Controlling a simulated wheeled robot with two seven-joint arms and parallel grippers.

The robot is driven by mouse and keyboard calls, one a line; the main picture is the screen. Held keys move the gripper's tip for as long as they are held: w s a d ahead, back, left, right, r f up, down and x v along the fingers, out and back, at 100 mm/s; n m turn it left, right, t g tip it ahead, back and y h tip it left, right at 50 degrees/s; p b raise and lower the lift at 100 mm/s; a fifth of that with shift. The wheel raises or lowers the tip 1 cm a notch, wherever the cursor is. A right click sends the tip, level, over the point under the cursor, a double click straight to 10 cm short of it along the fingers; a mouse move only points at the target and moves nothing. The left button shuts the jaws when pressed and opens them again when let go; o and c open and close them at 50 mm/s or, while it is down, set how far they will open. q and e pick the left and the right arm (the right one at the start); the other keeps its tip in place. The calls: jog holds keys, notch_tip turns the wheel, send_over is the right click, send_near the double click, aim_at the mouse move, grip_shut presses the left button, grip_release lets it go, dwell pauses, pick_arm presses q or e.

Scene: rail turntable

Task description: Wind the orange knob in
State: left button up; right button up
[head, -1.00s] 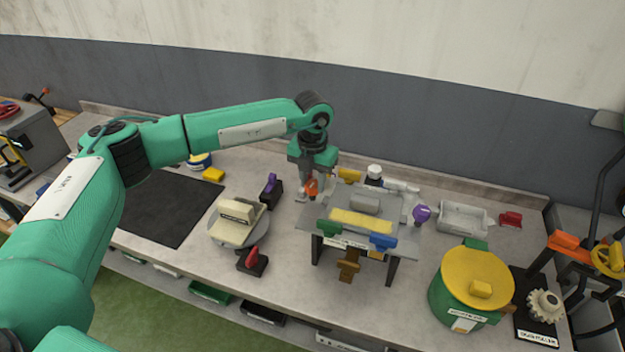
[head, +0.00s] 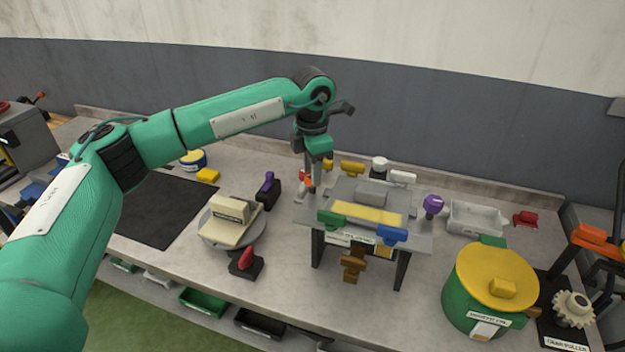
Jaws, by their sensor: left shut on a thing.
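The orange knob (head: 307,180) shows at the left rear of the small grey fixture table (head: 305,216), partly hidden by my gripper. My left gripper (head: 312,186) points down from above and is shut on the orange knob. The fixture carries a grey plate with a yellow strip (head: 368,215), a green knob (head: 331,218), a blue knob (head: 391,235), a purple knob (head: 433,205) and a brown handle (head: 353,266). My right gripper is not in view.
A turntable with a cream block (head: 231,217) stands left of the fixture, near a red-handled lever (head: 246,260). A green drum with a yellow lid (head: 490,276) stands at right. A white tray (head: 478,217) lies behind it. The dark mat (head: 160,212) is bare.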

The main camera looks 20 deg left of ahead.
pick_arm(q)
jog(key=shift+m+b, duration=0.8)
jog(key=shift+m, duration=0.3)
jog(key=shift+r, duration=0.1)
jog(key=o, duration=1)
jog(key=shift+r, duration=0.35)
notch_tip(320, 180, up, 13)
jog(key=b, duration=0.3)
